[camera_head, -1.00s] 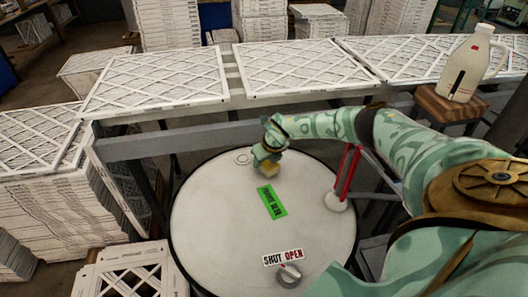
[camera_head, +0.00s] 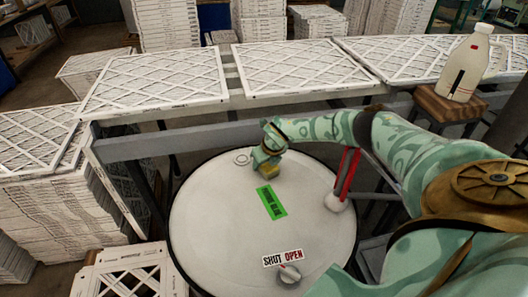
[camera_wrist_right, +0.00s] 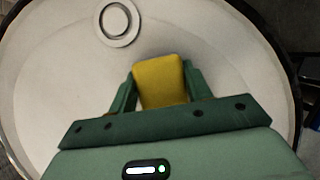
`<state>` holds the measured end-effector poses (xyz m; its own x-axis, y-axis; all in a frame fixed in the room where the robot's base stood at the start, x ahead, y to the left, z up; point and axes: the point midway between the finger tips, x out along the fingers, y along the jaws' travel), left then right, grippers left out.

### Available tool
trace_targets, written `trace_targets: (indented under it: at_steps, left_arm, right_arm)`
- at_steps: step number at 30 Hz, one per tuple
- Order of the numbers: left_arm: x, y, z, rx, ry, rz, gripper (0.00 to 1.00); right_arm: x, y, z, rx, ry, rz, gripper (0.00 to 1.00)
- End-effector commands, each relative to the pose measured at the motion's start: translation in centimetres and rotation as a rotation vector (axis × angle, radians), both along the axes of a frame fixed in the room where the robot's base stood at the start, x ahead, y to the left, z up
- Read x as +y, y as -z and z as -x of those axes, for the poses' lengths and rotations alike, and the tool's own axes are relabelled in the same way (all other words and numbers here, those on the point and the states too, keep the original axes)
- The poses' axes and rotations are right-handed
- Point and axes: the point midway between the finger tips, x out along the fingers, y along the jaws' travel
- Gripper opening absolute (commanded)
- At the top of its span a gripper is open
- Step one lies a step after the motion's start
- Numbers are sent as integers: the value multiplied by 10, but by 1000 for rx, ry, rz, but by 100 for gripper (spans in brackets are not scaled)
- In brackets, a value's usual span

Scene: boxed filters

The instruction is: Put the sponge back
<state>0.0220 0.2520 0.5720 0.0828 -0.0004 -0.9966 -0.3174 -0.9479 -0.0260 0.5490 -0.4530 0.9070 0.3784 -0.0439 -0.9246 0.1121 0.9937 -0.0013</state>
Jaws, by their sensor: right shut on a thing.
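A yellow sponge (camera_head: 270,171) is in my right gripper (camera_head: 268,166), over the far part of the round white drum top (camera_head: 215,235). In the right wrist view the sponge (camera_wrist_right: 160,80) sits between the two green fingers of the right gripper (camera_wrist_right: 160,88), which are shut on it. I cannot tell whether the sponge touches the drum top. My left gripper is not in view.
The drum top bears a green label (camera_head: 271,201), a knob (camera_head: 290,273) by a SHUT/OPEN sign (camera_head: 283,258), and a ring fitting (camera_wrist_right: 118,22). A red-handled brush (camera_head: 347,175) stands at its right edge. A jug (camera_head: 466,67) stands on a wooden block (camera_head: 450,103). White filters (camera_head: 300,72) lie behind.

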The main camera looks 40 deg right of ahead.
Motion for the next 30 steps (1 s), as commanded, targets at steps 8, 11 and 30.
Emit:
trace_targets:
  at_steps: [8, 11, 30]
  left_arm:
    - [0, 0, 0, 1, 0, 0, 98]
    - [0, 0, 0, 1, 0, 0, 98]
    - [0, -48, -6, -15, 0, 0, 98]
  right_arm:
    - [0, 0, 0, 0, 0, 0, 75]
    - [0, 0, 0, 0, 0, 0, 75]
    - [5, -123, 49, -2, 0, -1, 75]
